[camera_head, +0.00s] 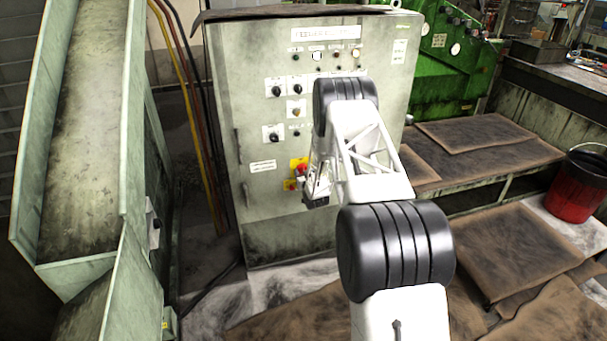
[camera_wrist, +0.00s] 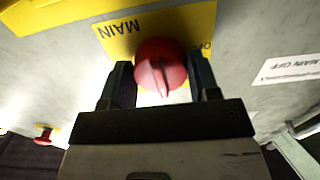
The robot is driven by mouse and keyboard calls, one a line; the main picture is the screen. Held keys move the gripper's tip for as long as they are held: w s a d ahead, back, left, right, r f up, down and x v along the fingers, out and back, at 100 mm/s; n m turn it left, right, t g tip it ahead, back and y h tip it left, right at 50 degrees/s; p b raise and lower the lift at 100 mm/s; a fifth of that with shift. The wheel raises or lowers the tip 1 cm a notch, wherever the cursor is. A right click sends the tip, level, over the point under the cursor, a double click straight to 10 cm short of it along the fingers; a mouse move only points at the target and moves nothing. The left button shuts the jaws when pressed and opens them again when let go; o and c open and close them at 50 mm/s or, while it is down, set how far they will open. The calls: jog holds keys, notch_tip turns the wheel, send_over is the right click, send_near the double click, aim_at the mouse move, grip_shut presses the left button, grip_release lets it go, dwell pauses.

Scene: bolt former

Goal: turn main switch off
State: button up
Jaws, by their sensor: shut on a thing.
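The main switch is a round red knob with a raised grip on a yellow plate. In the wrist view the red knob (camera_wrist: 161,68) sits between the two dark fingers of my gripper (camera_wrist: 163,82), which are shut on it from both sides. The yellow plate (camera_wrist: 118,36) behind it reads "MAIN". In the head view the red knob (camera_head: 302,169) and the yellow plate (camera_head: 295,163) show on the lower front of the grey cabinet, just left of my gripper (camera_head: 309,186). My arm hides part of the cabinet there.
The grey cabinet (camera_head: 240,120) carries several dials and labels above the switch. A "MAIN OFF" label (camera_wrist: 290,68) is at the right in the wrist view. A chute (camera_head: 80,150) stands left, wooden platforms (camera_head: 470,135) and a red bucket (camera_head: 576,190) right.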

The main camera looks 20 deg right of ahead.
jog(key=shift+n, duration=0.4)
jog(key=n, duration=0.2)
jog(key=shift+r+n, duration=0.1)
jog(key=shift+n, duration=0.2)
jog(key=n, duration=0.5)
jog(key=shift+d, duration=0.1)
jog(key=n, duration=0.4)
jog(key=shift+n, duration=0.4)
jog(key=n, duration=0.4)
jog(key=shift+r+n, duration=0.1)
jog(key=shift+n, duration=0.3)
jog(key=o, duration=0.9)
